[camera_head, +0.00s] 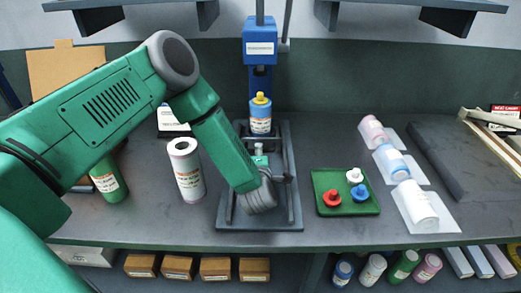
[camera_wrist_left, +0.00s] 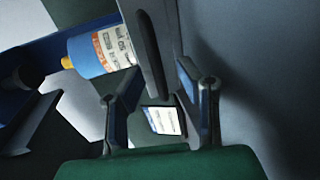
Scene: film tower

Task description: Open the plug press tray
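The blue plug press (camera_head: 259,48) stands at the back middle on a dark base with side rails (camera_head: 227,212). A blue canister with a white label and a yellow plug (camera_head: 260,114) stands upright at the press; it also shows tilted in the left wrist view (camera_wrist_left: 92,52). The press tray cannot be clearly told from the base, since my left arm covers much of it. My left gripper (camera_wrist_left: 158,98) is low over the base, its fingers apart, with a small white label (camera_wrist_left: 163,120) visible beyond them. A dark rounded bar (camera_wrist_left: 152,42) lies ahead of the fingers. My right gripper is not in view.
A green tray (camera_head: 346,208) with red, white and blue plugs sits right of the base. Three canisters (camera_head: 392,164) lie on white holders farther right, beside a dark bar (camera_head: 436,160). A white canister (camera_head: 187,170) and a green one (camera_head: 109,178) stand left.

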